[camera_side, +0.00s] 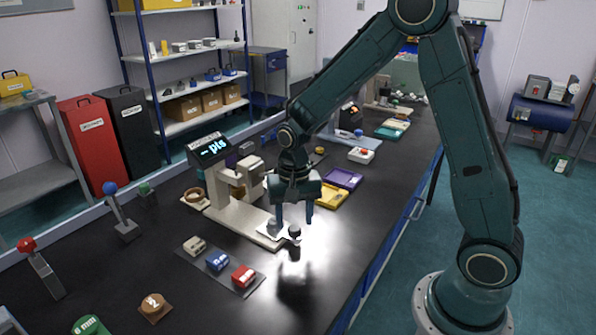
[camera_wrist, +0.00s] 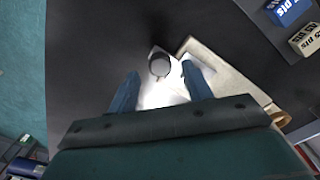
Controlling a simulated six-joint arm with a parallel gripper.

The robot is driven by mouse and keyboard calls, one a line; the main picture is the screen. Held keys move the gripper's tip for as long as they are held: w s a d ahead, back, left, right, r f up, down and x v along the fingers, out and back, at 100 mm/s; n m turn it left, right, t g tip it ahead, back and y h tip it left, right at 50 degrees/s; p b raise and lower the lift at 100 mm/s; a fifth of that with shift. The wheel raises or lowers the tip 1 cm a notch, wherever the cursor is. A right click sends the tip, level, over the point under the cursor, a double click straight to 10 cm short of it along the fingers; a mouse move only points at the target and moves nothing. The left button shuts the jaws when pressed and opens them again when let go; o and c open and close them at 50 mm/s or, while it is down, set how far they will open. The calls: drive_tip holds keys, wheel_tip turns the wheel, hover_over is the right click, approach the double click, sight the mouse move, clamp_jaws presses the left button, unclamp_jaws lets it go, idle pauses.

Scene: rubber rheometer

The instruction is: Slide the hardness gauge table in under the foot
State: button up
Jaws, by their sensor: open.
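The hardness gauge (camera_side: 222,180) is a beige stand with a dark display reading "-- pts". Its pale sliding table (camera_side: 268,231) sticks out at the right end of the base, with a dark round knob (camera_side: 294,232) at its outer end. In the wrist view the bright table (camera_wrist: 163,94) and the round knob (camera_wrist: 159,66) show between and beyond the fingertips. My gripper (camera_side: 295,218) points down over the knob end of the table, open and empty. I cannot tell whether the fingers reach down to the knob's height. The gauge's foot is not clearly visible.
A dark tray with beige, blue and red blocks (camera_side: 242,276) lies in front of the gauge. Yellow (camera_side: 331,195) and purple (camera_side: 344,178) trays stand behind my gripper. The black bench right of the knob is clear.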

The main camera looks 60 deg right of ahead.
drive_tip(key=shift+f, duration=1.2)
drive_tip(key=shift+w, duration=0.1)
clamp_jaws()
